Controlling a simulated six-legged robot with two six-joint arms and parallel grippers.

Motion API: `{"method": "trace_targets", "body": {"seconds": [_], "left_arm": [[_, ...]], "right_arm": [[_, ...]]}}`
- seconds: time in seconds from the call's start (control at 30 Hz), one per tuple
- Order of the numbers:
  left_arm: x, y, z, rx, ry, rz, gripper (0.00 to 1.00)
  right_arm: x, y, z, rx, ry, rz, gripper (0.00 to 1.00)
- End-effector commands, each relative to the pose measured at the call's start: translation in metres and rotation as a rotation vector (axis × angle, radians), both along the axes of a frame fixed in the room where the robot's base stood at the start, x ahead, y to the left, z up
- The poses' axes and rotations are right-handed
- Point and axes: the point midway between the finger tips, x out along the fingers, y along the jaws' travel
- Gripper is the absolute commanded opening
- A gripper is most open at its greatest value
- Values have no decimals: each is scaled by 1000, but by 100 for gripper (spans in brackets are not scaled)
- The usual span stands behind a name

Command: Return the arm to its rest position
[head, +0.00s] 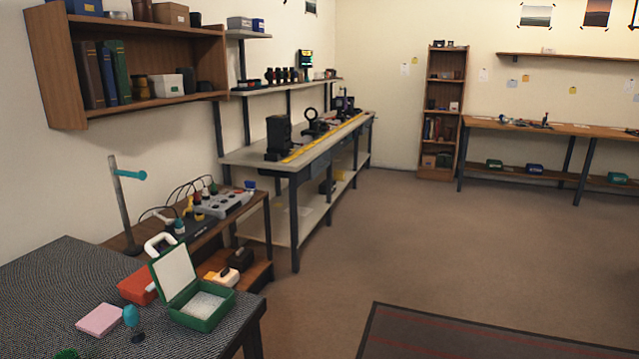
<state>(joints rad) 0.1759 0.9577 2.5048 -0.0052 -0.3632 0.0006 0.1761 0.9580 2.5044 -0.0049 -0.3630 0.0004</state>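Neither of my grippers and no part of my arms shows in the head view. On the dark patterned table (40,285) at the lower left stands an open green case (203,318) with a pale lining and its lid (174,272) raised. A pink block or pad (100,319) lies to its left. A small teal-topped item (131,317) stands between them. A red box (137,287) sits behind the case. Part of a green item (67,354) is cut off by the bottom edge.
A low wooden bench (130,238) with a metal post and cabled devices stands behind the table. A long workbench (255,158) with optical gear runs along the left wall. The brown floor (420,235) is open on the right, with a dark striped rug (480,335) in front.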

Motion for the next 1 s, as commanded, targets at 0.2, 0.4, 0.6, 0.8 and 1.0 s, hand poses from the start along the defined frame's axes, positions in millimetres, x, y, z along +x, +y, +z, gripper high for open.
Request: {"method": "trace_targets", "body": {"seconds": [0.2,0.4,0.6,0.8,1.0], "left_arm": [[0,0,-46,0,0,0,44],[0,0,-71,0,0,0,44],[0,0,-56,0,0,0,44],[0,0,-26,0,0,0,44],[0,0,14,0,0,0,44]], "right_arm": [[0,0,-46,0,0,0,43],[0,0,-71,0,0,0,43],[0,0,-56,0,0,0,43],[0,0,-26,0,0,0,43],[0,0,14,0,0,0,43]]}}
